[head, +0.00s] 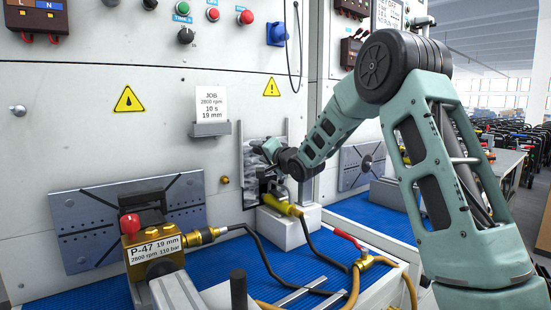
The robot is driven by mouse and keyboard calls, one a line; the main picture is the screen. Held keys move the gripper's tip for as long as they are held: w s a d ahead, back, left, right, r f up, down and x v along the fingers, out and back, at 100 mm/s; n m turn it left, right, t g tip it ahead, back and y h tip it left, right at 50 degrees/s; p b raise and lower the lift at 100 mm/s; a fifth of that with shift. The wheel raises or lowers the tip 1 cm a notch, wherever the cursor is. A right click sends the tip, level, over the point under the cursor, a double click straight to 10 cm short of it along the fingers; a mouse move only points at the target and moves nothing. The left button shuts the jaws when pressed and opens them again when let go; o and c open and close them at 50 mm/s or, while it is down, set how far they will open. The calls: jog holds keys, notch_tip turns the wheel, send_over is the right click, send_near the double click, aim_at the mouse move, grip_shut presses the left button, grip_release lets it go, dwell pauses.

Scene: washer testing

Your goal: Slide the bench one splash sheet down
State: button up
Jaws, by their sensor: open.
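The splash sheet (252,150) appears as a grey, partly see-through panel between upright rails on the white back panel of bench one. My arm reaches in from the right and its wrist covers part of the sheet. My gripper (268,184) is open at the lower part of the sheet, just above a yellow nozzle (281,206) on a white block. Its fingertips are small and dark here, and I cannot tell whether they touch the sheet or a handle. The sheet's lower edge is hidden behind the gripper and nozzle.
A brass pump labelled P-47 (155,252) stands front left, with a hose running right. A job card (211,104) hangs left of the sheet. Blue matting (225,262) is partly clear.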

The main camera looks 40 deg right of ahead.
jog(key=s+b, duration=0.1)
jog(key=s, duration=1.5)
jog(key=shift+s+d+b, duration=0.25)
jog(key=shift+s+b, duration=0.05)
jog(key=shift+s, duration=0.05)
jog(key=shift+f, duration=0.1)
